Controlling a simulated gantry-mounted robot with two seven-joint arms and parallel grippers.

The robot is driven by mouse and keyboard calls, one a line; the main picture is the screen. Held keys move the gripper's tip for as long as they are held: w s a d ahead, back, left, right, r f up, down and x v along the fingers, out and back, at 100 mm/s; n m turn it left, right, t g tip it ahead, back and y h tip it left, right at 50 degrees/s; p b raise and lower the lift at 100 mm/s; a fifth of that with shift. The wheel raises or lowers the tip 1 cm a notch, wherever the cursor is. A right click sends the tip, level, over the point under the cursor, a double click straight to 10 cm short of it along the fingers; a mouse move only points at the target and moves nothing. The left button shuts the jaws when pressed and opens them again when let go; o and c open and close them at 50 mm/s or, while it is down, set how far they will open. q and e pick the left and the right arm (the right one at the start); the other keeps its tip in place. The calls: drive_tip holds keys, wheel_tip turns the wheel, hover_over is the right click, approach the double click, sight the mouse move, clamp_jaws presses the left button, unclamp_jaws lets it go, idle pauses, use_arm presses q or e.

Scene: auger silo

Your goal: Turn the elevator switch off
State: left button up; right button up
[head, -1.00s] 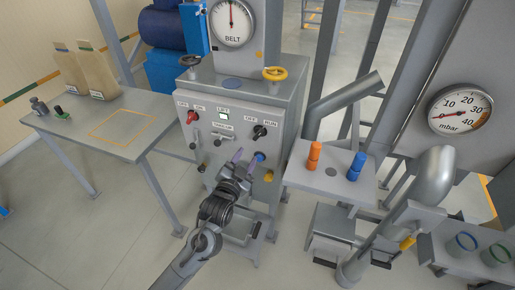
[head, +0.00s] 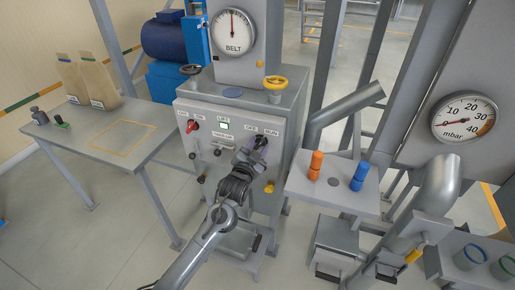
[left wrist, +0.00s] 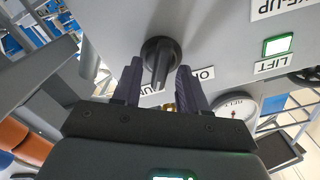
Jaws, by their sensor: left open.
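The black rotary switch (left wrist: 160,54), labelled OFF and RUN, sits on the right of the grey panel front (head: 212,108). In the left wrist view its handle points down the picture, its tip by the partly hidden RUN label. My left gripper (left wrist: 160,78) is open, its two dark fingers on either side of the handle. I cannot tell whether they touch it. A lit green lamp (left wrist: 278,46) is beside the LIFT label. My right gripper is not in view.
A red switch (head: 191,126) with OFF and ON labels is on the panel's left. A side shelf (head: 331,186) holds orange and blue pieces. A table (head: 95,142) stands left.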

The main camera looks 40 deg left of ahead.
use_arm(q)
clamp_jaws()
idle(0.4)
drive_tip(key=shift+r+n+p, duration=0.2)
drive_tip(key=shift+n+p, duration=0.7)
drive_tip(key=shift+p, duration=0.3)
drive_tip(key=n+p, duration=0.3)
drive_tip(key=shift+a+n, duration=0.15)
drive_tip(key=shift+n, duration=0.15)
drive_tip(key=n+p, duration=0.3)
drive_tip(key=n, duration=0.1)
drive_tip(key=shift+s+a, duration=0.1)
drive_tip(key=shift+f+n+p, duration=0.2)
drive_tip(key=shift+n+p, duration=0.3)
drive_tip(key=shift+n, duration=0.7)
